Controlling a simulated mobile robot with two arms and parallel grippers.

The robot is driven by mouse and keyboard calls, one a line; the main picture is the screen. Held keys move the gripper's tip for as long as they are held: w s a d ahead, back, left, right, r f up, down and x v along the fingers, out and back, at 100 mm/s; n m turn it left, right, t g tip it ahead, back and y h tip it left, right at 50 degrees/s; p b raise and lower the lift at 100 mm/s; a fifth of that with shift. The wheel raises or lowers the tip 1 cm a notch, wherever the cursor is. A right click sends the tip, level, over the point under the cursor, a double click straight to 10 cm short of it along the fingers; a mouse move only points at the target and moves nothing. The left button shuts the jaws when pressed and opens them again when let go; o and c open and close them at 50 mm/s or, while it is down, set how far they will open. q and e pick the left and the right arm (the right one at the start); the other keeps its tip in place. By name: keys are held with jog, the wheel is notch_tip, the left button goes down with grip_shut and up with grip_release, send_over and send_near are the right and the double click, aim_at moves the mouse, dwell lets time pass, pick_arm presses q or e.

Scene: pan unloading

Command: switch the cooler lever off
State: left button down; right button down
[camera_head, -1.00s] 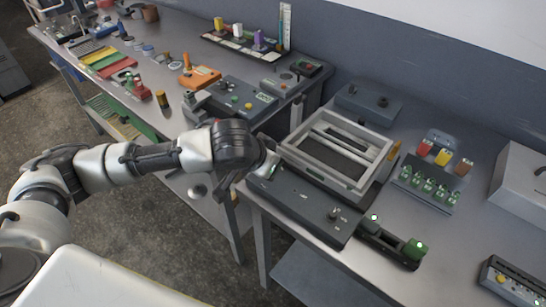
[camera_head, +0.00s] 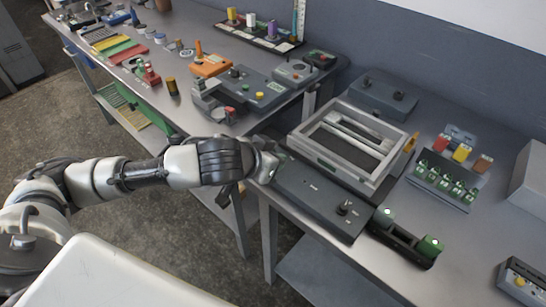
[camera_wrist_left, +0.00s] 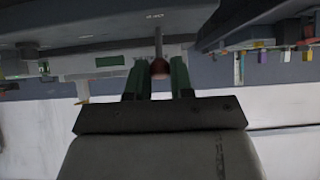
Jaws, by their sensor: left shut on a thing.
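The lever shows in the left wrist view as a thin grey stem with a red-brown round knob (camera_wrist_left: 160,69). My left gripper (camera_head: 272,167) is at the left end of a long dark grey control panel (camera_head: 312,196), in front of the grey open-topped frame. In the left wrist view its two green fingers (camera_wrist_left: 159,76) are shut on the knob, one on each side. In the head view the hand hides the lever, and its setting cannot be read. My right gripper is not in view.
The grey frame with bars (camera_head: 350,148) stands right behind the panel. A small black knob (camera_head: 345,208) is on the panel's right part. A dark holder with green ends (camera_head: 405,237) lies to the right. A gap separates this table from the left table (camera_head: 180,118).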

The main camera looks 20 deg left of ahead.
pick_arm(q)
jog(key=c, duration=1)
grip_release()
jog(key=shift+p+v, duration=3.75)
jog(key=shift+v, duration=1.7)
jog(key=shift+f, duration=0.15)
